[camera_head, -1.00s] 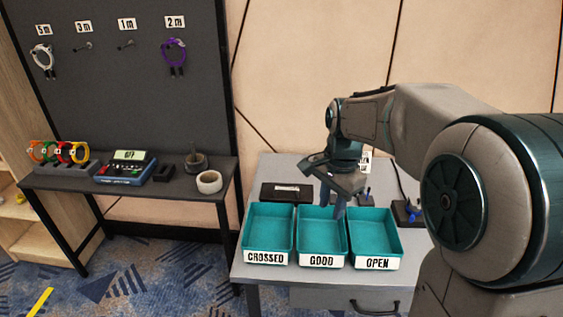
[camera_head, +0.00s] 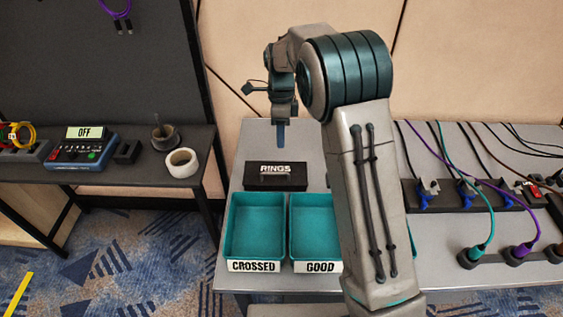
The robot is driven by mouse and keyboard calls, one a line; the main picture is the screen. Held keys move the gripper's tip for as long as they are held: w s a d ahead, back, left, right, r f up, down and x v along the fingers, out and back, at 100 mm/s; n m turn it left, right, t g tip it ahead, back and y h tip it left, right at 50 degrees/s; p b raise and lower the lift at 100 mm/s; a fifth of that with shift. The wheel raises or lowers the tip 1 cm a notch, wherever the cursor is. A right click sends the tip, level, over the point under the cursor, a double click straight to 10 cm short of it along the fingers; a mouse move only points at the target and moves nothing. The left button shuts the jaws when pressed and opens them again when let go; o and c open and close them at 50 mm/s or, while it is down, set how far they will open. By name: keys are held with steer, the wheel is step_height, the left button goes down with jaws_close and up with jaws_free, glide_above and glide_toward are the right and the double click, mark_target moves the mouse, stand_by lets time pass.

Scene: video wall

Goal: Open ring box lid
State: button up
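The ring box (camera_head: 276,183) is a dark, low box labelled RINGS with a small handle below the label. It lies shut on the grey table behind the teal trays. My gripper (camera_head: 281,138) points down above and behind the box, apart from it as far as this view shows. Its fingers are seen almost edge-on, so their opening cannot be told. My arm covers the table just right of the box.
Teal trays marked CROSSED (camera_head: 254,228) and GOOD (camera_head: 315,228) stand in front of the box. A power strip (camera_head: 470,195) with colored cables lies at right. A dark side table (camera_head: 190,180) at left holds a tester (camera_head: 83,149) and tape roll (camera_head: 181,163).

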glide_above(279, 179)
step_height(279, 179, down, 11)
steer(key=shift+r+p, duration=0.15)
steer(key=shift+p, duration=0.15)
jaws_close()
